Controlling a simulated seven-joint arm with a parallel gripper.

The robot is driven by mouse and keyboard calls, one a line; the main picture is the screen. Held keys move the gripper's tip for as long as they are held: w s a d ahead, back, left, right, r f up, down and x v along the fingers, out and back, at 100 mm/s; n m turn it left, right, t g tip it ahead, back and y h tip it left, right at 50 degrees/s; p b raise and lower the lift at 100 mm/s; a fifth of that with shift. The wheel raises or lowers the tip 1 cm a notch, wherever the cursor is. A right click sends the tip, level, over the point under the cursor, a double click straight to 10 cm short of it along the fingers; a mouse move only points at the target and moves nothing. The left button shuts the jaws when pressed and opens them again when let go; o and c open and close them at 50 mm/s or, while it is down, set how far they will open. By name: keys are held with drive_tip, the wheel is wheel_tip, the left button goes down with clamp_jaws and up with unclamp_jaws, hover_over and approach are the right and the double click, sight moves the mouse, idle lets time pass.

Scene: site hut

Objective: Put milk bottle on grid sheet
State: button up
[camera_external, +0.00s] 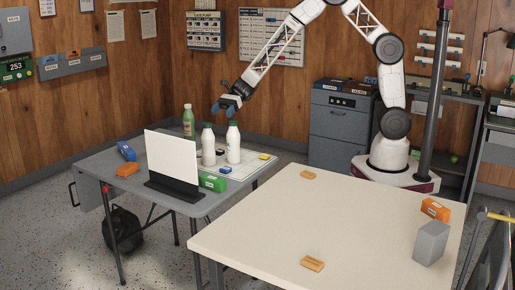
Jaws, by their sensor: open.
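Two white milk bottles with dark caps stand upright on the grey folding table, a left one (208,148) and a right one (233,146). A pale grid sheet (257,168) lies flat on that table. The right bottle appears to stand on the sheet; I cannot tell whether the left one's base is on it. A green bottle (188,124) stands behind them at the left. My gripper (222,107) is open and empty, above and behind the white bottles, apart from them.
A white upright panel on a dark base (172,188) stands left of the bottles. Green (212,182), orange (128,170) and blue (126,151) boxes lie around it. Small blue (225,170) and yellow (265,156) pieces lie by the bottles. The cream table (330,215) is mostly clear.

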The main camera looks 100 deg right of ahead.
drive_tip(key=s+a+r+n+g+h, duration=0.1)
drive_tip(key=s+a+r+n+g, duration=0.2)
drive_tip(key=s+a+r+n, duration=0.55)
drive_tip(key=s+a+r+n+g+h, duration=0.1)
drive_tip(key=s+a+r+n+g, duration=0.4)
drive_tip(key=s+a, duration=0.6)
drive_tip(key=s+r+n+h, duration=0.1)
drive_tip(key=s+n, duration=0.3)
drive_tip(key=s, duration=0.5)
drive_tip(key=s+d+r+n+h, duration=0.1)
drive_tip(key=s+n+h, duration=0.3)
drive_tip(key=s, duration=0.5)
drive_tip(key=s+r+n+t+h, duration=0.1)
drive_tip(key=s+n, duration=0.4)
drive_tip(key=s, duration=0.5)
drive_tip(key=shift+d+r+h, duration=0.15)
drive_tip(key=shift+r+h, duration=0.6)
drive_tip(key=shift+h, duration=0.15)
